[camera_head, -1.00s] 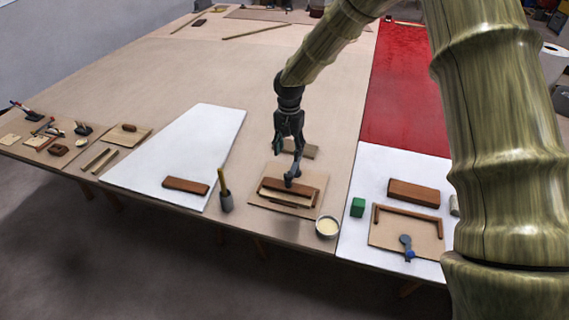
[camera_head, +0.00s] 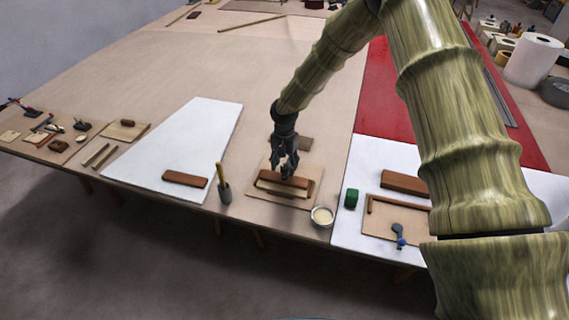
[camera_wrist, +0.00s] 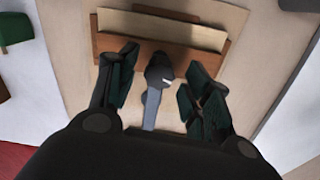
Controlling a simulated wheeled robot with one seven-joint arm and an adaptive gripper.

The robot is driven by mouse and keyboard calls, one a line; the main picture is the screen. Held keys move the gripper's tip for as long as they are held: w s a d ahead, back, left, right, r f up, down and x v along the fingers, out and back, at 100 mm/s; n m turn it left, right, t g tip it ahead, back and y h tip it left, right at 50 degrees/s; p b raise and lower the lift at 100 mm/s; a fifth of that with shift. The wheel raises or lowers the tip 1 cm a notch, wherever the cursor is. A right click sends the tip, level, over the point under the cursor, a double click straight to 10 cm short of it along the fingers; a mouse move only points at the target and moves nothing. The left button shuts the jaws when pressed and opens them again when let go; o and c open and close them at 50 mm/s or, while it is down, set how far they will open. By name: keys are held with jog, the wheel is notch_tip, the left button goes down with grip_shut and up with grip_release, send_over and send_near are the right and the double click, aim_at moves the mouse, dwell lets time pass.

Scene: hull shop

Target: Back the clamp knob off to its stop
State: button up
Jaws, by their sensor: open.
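The dark clamp knob (camera_wrist: 158,70), with a small white mark, shows in the wrist view at the front of a brown wooden block (camera_wrist: 184,57). A grey bar (camera_wrist: 151,108) runs from the knob toward my gripper. My gripper (camera_wrist: 162,62) is open, with one finger on each side of the knob; I cannot tell whether either touches it. In the head view my gripper (camera_head: 286,174) is low over the fixture board (camera_head: 258,190) and hides the knob. The brown block (camera_head: 299,181) shows there behind and beside the fingers.
A cup of pale stuff (camera_head: 322,217) and a green block (camera_head: 351,198) stand to the right. A second board (camera_head: 380,226) carries a blue-tipped clamp (camera_head: 401,241). A holder with a yellow stick (camera_head: 224,190) stands to the left. The table's front edge is close.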

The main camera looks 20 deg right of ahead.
jog(key=shift+f, duration=0.2)
jog(key=shift+s, duration=0.1)
jog(key=shift+r, duration=0.1)
jog(key=shift+c, duration=0.3)
jog(key=c, duration=1)
